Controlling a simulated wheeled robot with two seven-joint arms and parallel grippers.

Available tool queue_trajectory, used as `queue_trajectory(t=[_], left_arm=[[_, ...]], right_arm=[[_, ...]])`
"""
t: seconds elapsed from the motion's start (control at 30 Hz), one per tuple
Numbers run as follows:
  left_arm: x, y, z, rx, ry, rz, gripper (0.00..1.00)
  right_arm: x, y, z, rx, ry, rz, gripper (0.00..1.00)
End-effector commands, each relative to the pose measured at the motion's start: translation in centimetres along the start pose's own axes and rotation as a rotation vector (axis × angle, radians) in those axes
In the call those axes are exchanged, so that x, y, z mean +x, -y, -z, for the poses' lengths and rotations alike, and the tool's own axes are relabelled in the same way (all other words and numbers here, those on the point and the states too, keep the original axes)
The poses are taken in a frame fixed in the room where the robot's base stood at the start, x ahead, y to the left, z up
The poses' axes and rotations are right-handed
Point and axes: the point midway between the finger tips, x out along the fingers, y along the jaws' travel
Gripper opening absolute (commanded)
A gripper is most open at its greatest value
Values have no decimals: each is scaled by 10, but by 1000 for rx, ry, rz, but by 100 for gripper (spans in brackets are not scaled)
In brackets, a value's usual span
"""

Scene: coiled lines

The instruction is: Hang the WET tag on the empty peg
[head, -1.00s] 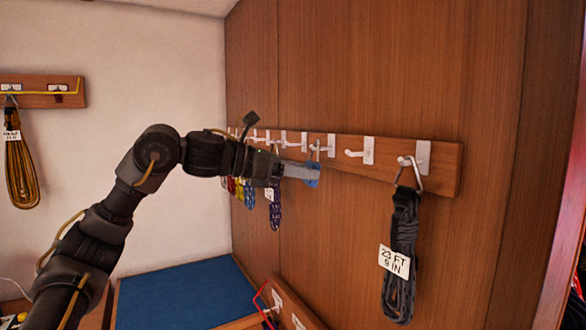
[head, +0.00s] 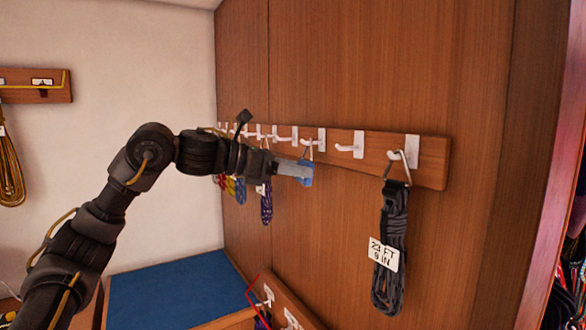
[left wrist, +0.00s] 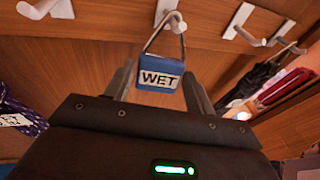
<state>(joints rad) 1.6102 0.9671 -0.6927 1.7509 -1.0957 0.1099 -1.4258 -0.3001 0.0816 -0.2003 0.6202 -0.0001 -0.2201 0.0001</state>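The blue WET tag (left wrist: 160,76) has a white label and a thin metal loop. It also shows in the head view (head: 306,173). My left gripper (head: 304,172) has a finger on each side of the tag, close against its edges, and appears shut on it; the left wrist view (left wrist: 159,80) shows this. The loop reaches up to a white peg (left wrist: 177,22) and seems to go around it; the exact contact is unclear. The peg to the right (head: 348,148) is empty. My right gripper is not in view.
A black coiled rope (head: 389,250) with a "23 FT 9 IN" label hangs at the rail's (head: 435,165) right end. A purple rope (head: 266,203) and other coloured ropes hang left of the tag. A blue surface (head: 180,293) lies below.

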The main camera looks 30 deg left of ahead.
Motion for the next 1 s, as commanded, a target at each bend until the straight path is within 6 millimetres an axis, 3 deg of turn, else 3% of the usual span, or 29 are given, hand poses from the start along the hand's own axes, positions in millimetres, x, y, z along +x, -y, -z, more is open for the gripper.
queue_trajectory(t=[0.03,0.13,0.47,0.57,1.0], left_arm=[[0,0,0,0,0,0,62],[0,0,0,0,0,0,75],[-3,0,1,0,1,-1,76],[-14,-1,2,1,2,-3,76],[-94,-1,1,-1,2,-3,76]], right_arm=[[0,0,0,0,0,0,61],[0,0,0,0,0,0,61],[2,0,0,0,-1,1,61],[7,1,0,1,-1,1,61],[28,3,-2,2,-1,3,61]])
